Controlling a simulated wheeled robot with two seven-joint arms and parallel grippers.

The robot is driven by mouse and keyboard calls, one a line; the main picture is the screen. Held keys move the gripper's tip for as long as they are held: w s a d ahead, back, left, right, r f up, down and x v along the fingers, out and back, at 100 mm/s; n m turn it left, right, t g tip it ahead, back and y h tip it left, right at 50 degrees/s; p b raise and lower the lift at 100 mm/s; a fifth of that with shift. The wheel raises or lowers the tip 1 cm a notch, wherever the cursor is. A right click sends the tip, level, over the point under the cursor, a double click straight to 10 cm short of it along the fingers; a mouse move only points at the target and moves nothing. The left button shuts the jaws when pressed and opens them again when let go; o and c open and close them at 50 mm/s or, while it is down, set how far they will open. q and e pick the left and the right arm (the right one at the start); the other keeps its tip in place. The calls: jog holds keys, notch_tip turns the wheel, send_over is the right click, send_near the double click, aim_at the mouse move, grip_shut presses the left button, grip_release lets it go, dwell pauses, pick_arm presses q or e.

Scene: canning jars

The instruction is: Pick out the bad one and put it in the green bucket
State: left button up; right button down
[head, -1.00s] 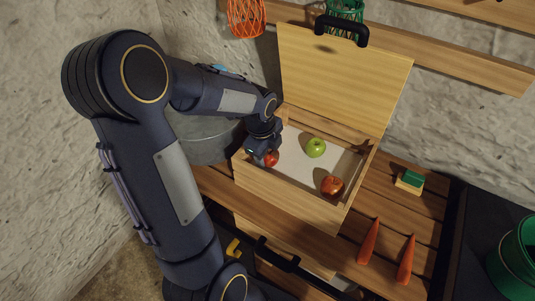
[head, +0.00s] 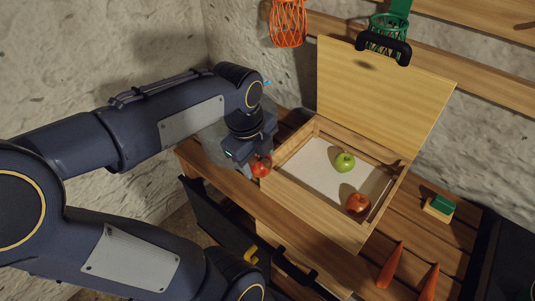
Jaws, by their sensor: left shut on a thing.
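My left gripper (head: 252,170) is shut on a red apple (head: 262,167), just outside the left end of the open wooden box (head: 312,211). The gripper's fingers partly hide this apple. Inside the box, a green apple (head: 345,162) lies toward the back and another red apple (head: 357,203) lies near the front right. I cannot make out a blemish on any apple at this size. My right gripper is not in view.
The box lid (head: 385,95) stands open at the back. An orange wire basket (head: 288,22) and a green one (head: 388,30) hang above. Two orange cones (head: 390,265) and a green-topped block (head: 440,207) sit on the slatted bench right of the box.

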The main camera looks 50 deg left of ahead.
pick_arm(q)
jog(key=shift+d+r, duration=0.25)
jog(key=shift+d, duration=0.15)
jog(key=w+d+r+p, duration=0.3)
jog(key=d, duration=0.8)
jog(key=w+d+r+p, duration=0.2)
jog(key=w+d, duration=0.2)
jog(key=d, duration=0.6)
jog(key=w+d+r+p, duration=0.3)
jog(key=d, duration=0.8)
jog(key=w+d+p, duration=0.3)
jog(key=d, duration=0.7)
jog(key=w+d+p, duration=0.3)
jog(key=w+d, duration=0.1)
jog(key=d, duration=0.7)
jog(key=w+d+p, duration=0.3)
jog(key=d, duration=0.8)
jog(key=shift+w+f+p, duration=0.4)
jog(key=shift+f, duration=0.05)
jog(key=shift+d, duration=0.1)
